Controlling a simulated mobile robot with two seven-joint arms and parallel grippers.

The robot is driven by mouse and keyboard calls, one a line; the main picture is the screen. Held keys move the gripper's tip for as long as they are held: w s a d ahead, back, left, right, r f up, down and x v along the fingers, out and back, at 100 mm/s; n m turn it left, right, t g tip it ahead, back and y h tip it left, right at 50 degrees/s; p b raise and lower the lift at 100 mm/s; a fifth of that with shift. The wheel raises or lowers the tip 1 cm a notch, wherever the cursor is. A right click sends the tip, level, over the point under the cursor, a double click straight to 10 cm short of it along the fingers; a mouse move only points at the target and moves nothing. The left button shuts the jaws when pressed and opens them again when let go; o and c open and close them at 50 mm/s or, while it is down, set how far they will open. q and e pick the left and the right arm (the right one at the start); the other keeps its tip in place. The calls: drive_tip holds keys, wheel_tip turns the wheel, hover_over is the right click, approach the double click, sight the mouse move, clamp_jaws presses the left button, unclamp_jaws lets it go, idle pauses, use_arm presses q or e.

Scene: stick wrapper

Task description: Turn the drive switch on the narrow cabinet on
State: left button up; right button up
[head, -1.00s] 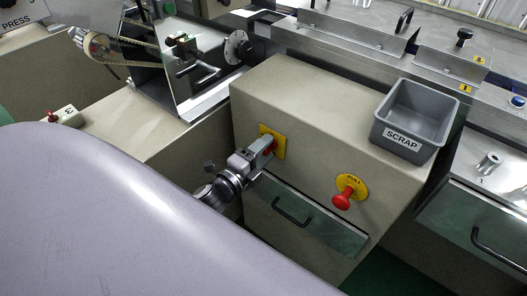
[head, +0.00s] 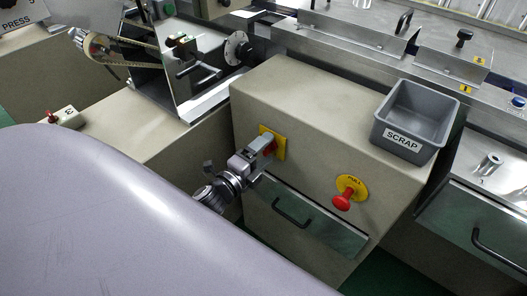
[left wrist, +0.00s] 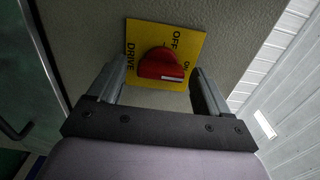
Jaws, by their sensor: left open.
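The drive switch is a red knob (left wrist: 161,64) on a yellow plate (left wrist: 190,43) marked DRIVE, OFF and ON. A white mark shows on the knob's lower right edge; I cannot tell for sure which label it stands at. In the head view the yellow plate (head: 279,147) is on the front of the narrow cabinet (head: 318,135), with the knob partly hidden by my gripper. My left gripper (head: 262,150) is open, its fingers on either side of the knob; contact is not clear. It also shows in the left wrist view (left wrist: 157,82). My right gripper is not in view.
A red pull button (head: 343,200) on a yellow disc sits to the right on the same cabinet face. A drawer with a dark handle (head: 291,212) is below the switch. A grey SCRAP bin (head: 428,97) stands on the cabinet top.

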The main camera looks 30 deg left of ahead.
use_arm(q)
drive_tip(key=s, duration=0.7)
drive_tip(key=shift+a, duration=0.3)
drive_tip(key=s+d+f+n+g+p, duration=0.2)
drive_tip(key=s+d+n, duration=0.3)
drive_tip(key=n, duration=0.3)
drive_tip(key=s+d+f+n+g+p, duration=0.2)
drive_tip(key=s+d+n+g+p, duration=0.2)
drive_tip(key=n, duration=0.4)
drive_tip(key=shift+s+d+f+n+g+h, duration=0.35)
drive_tip(key=shift+s+g, duration=0.45)
drive_tip(key=shift+s, duration=0.45)
